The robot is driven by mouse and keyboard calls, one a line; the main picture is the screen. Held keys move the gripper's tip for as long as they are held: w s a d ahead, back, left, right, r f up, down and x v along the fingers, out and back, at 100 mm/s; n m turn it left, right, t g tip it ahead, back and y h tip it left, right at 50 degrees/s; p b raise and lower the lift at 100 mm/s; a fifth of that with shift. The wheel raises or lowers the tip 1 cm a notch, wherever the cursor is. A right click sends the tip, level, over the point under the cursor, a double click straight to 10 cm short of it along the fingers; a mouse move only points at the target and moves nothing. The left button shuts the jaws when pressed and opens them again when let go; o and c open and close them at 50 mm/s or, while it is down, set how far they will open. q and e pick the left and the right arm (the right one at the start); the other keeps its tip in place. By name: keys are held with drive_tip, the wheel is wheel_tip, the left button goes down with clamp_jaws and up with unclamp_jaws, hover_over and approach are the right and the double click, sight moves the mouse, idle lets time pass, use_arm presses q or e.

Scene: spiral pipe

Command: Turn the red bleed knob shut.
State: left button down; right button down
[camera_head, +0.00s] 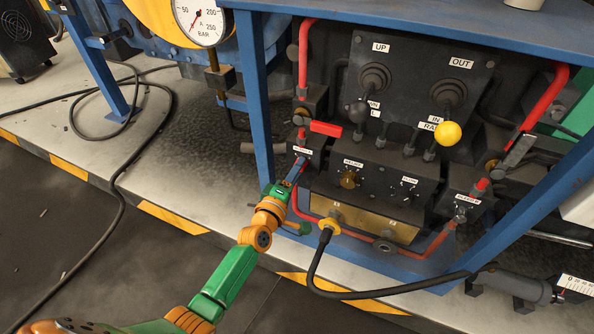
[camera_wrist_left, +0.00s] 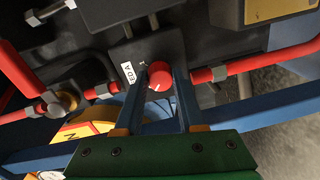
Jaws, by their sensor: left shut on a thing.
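The red bleed knob (camera_wrist_left: 160,76) is round with a white mark on its face. It sits on a dark block (camera_wrist_left: 128,54) whose label is partly covered and ends in "ED A". My left gripper (camera_wrist_left: 160,88) has one finger on each side of the knob and is shut on it. In the head view my left gripper (camera_head: 296,172) reaches the dark block at the left of the valve panel, and the knob is hidden there. My right gripper is not in view.
A red lever (camera_head: 325,128) sits just above the block. A black hose (camera_head: 316,262) runs below from a brass fitting. Red pipes, the yellow-ball lever (camera_head: 447,133) and a blue frame post (camera_head: 254,95) surround the panel.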

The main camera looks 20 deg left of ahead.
use_arm(q)
drive_tip(key=shift+f, duration=0.1)
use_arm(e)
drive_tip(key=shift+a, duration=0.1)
use_arm(q)
drive_tip(key=c, duration=0.5)
unclamp_jaws()
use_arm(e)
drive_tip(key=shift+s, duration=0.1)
use_arm(q)
drive_tip(key=s, duration=0.2)
drive_tip(key=s+p, duration=0.1)
drive_tip(key=s, duration=0.1)
drive_tip(key=s+p, duration=0.1)
drive_tip(key=s, duration=0.2)
drive_tip(key=shift+a+r, duration=0.2)
drive_tip(key=shift+a, duration=0.15)
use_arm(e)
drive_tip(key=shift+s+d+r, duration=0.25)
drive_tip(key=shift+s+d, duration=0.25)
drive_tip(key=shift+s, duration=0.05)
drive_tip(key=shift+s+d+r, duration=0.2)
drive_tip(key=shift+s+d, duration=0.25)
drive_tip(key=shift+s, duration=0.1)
